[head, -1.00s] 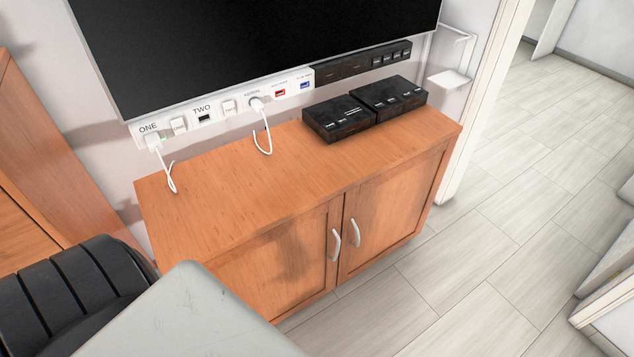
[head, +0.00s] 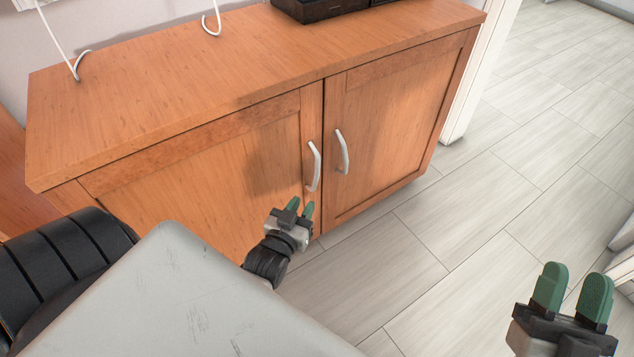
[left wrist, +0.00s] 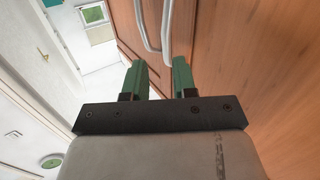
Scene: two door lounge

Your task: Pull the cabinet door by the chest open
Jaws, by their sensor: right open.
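The wooden cabinet (head: 175,95) has two front doors, both shut. The left door (head: 205,175) has a pale curved handle (head: 314,167) near its right edge, and the right door (head: 395,125) has a matching handle (head: 342,152) beside it. My left gripper (head: 300,205) is open and empty, its green fingertips just below the left door's handle. Both handles show beyond the fingertips in the left wrist view, where the left gripper (left wrist: 160,65) has a gap between its fingers. I cannot tell whether it touches the handle. My right gripper (head: 573,278) is open and empty over the floor, away from the cabinet.
Another wooden piece of furniture (head: 22,195) stands at the left edge, partly hidden. A black box (head: 315,8) and white cables (head: 60,45) are on or above the cabinet top. The tiled floor (head: 480,235) in front and right is clear. A white door frame (head: 478,80) stands behind.

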